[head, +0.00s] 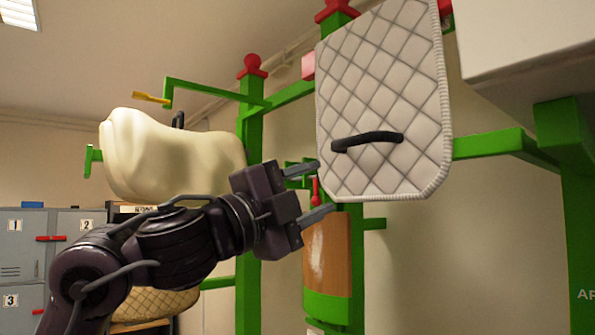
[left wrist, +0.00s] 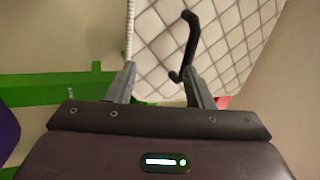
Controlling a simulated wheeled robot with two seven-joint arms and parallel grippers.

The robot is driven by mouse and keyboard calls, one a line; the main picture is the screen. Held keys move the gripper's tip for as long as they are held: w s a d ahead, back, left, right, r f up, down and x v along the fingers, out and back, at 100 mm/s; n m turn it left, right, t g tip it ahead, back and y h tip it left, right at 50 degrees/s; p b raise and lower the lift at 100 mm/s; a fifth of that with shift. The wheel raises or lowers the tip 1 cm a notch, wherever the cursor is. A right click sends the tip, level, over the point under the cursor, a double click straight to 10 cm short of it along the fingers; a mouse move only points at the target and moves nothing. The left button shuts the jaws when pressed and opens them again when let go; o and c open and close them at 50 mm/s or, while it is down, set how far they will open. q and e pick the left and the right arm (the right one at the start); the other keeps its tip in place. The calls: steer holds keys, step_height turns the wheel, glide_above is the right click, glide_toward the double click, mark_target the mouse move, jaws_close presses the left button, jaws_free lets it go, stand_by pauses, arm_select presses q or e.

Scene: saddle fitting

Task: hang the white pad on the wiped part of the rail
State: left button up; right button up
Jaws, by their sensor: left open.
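The white quilted pad (head: 385,95) hangs at the upper right of the head view, with a black curved handle (head: 367,141) on its face. The pad also fills the upper part of the left wrist view (left wrist: 220,45), with its black handle (left wrist: 190,45) just beyond the fingers. My left gripper (head: 318,190) is open and empty, close to the pad's lower left edge and below and left of the handle. The green rail (head: 490,144) runs right from behind the pad. The pad hides part of the frame behind it. My right gripper is not in view.
A cream saddle-shaped form (head: 165,155) sits on the green frame at left. A brown panel (head: 327,255) stands below the pad. Grey numbered lockers (head: 20,245) are at far left. A white box-like block (head: 530,40) overhangs at upper right.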

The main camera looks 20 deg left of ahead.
mark_target(349, 141)
arm_select(q)
step_height(349, 141, up, 4)
steer(key=s+a+m, duration=0.1)
steer(key=s, duration=0.2)
steer(key=shift+h, duration=0.4)
steer(key=p+x, duration=0.5)
steer(key=x, duration=0.5)
steer(key=shift+w+r, duration=0.1)
steer(key=shift+w, duration=0.15)
steer(key=shift+p+x, duration=0.7)
steer(key=shift+x, duration=0.25)
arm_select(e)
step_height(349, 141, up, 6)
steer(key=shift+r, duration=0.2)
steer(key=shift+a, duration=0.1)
arm_select(q)
jaws_close()
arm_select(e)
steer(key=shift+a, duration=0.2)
arm_select(q)
steer(key=shift+m, duration=0.3)
